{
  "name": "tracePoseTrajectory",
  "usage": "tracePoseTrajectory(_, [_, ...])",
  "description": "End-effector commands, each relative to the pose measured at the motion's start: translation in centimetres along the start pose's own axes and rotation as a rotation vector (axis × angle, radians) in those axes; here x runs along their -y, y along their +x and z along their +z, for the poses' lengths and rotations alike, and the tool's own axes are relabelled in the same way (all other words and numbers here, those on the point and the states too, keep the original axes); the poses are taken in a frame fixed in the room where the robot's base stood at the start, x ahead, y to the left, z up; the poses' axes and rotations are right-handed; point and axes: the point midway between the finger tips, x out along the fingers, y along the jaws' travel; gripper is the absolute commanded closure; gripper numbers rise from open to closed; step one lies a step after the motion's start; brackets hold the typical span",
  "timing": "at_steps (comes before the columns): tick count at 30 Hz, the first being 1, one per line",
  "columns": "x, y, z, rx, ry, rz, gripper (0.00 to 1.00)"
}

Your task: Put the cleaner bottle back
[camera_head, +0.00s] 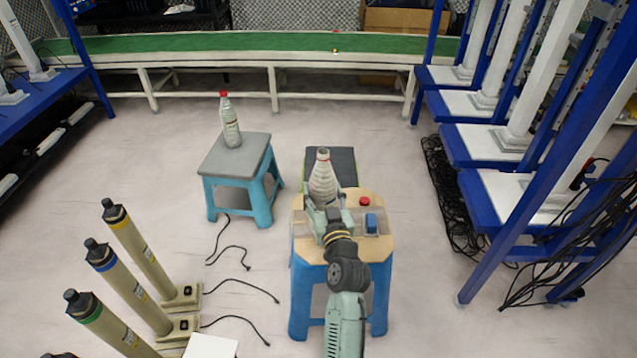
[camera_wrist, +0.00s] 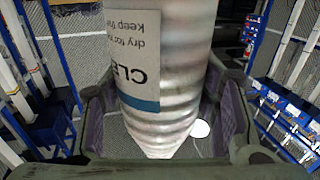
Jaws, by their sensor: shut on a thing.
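The cleaner bottle (camera_head: 323,180) is a pale, ribbed bottle with a narrow neck, roughly upright at the near stool. My gripper (camera_head: 328,215) is shut on it from the near side. In the wrist view the bottle (camera_wrist: 175,70) fills the middle between both fingers of my gripper (camera_wrist: 165,125), and its label with "CLE" shows upside down. Its lower part is hidden by my gripper in the head view, so I cannot tell whether it touches the stool's top.
The near blue stool (camera_head: 301,245) has a tan top with a red item (camera_head: 364,201) and a blue block (camera_head: 371,223) right of my gripper. A red-capped bottle (camera_head: 230,120) stands on the grey-topped stool (camera_head: 212,160). Tall cylinders (camera_head: 140,255) stand front left; blue racks (camera_head: 480,190) are right.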

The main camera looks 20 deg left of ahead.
Motion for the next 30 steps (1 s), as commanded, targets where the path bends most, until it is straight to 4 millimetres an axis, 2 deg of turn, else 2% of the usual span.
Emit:
tracePoseTrajectory(1, [-0.3, 1.5, -0.3, -0.004, 0.001, 0.000, 0.83])
tracePoseTrajectory(6, [-1.1, 5.6, 0.2, -0.002, 0.002, -0.001, 0.83])
tracePoseTrajectory(12, [-1.8, 8.9, 0.7, -0.001, 0.002, -0.001, 0.83])
tracePoseTrajectory(17, [-2.0, 9.6, 1.3, 0.001, 0.001, -0.001, 0.83])
tracePoseTrajectory(24, [-1.9, 9.5, 4.2, 0.001, 0.002, -0.001, 0.83])
tracePoseTrajectory(30, [-2.0, 9.5, 4.4, -0.001, 0.001, -0.001, 0.83])
